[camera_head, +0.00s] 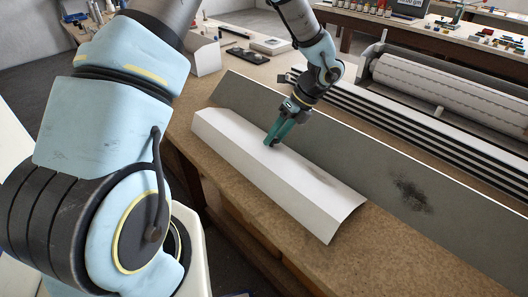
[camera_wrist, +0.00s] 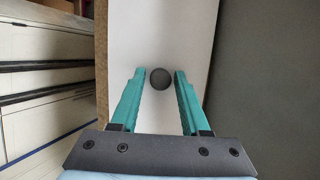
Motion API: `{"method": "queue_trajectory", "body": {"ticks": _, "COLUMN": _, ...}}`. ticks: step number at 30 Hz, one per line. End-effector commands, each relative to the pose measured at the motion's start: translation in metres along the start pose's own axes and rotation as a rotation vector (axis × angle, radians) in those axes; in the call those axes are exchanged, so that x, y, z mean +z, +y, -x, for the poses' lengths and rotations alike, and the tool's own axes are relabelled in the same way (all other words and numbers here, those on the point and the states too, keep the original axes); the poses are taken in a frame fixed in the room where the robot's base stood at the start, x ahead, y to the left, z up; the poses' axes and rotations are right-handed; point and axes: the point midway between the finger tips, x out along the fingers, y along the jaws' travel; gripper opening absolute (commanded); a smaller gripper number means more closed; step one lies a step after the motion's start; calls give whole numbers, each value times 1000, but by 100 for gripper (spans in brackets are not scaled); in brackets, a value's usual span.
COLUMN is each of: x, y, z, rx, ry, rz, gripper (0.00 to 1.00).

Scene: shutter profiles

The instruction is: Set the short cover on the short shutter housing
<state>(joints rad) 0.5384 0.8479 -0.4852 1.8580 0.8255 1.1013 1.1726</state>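A long white angled cover (camera_head: 235,140) lies on the brown workbench in the head view. It also fills the middle of the wrist view as a white face (camera_wrist: 155,30). A dark round knob (camera_wrist: 161,79) stands on it. My gripper (camera_head: 275,138) reaches down over the cover's upper face. In the wrist view its two teal fingers (camera_wrist: 159,72) are apart, one on each side of the knob, with narrow gaps showing. I cannot tell how deep the knob sits between them. An open shutter housing with a pale slatted roll (camera_head: 440,90) lies at the right; I cannot tell whether it is the short one.
A long grey panel (camera_head: 390,190) lies just behind the cover. Dark and white striped profiles (camera_head: 370,115) lie between it and the roll. A white folded piece (camera_head: 205,55) and a small box (camera_head: 270,45) are at the bench's far end. Bare bench (camera_head: 385,265) shows at the front.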

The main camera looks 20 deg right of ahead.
Motion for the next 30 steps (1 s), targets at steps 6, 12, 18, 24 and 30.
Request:
{"method": "queue_trajectory", "body": {"ticks": 6, "x": 0, "y": 0, "z": 0, "rx": 0, "ry": 0, "rz": 0, "gripper": 20}}
{"method": "queue_trajectory", "body": {"ticks": 12, "x": 0, "y": 0, "z": 0, "rx": 0, "ry": 0, "rz": 0, "gripper": 0}}
{"method": "queue_trajectory", "body": {"ticks": 18, "x": 0, "y": 0, "z": 0, "rx": 0, "ry": 0, "rz": 0, "gripper": 0}}
{"method": "queue_trajectory", "body": {"ticks": 24, "x": 0, "y": 0, "z": 1, "rx": 0, "ry": -1, "rz": 0, "gripper": 0}}
{"method": "queue_trajectory", "body": {"ticks": 30, "x": 0, "y": 0, "z": 1, "rx": 0, "ry": -1, "rz": 1, "gripper": 0}}
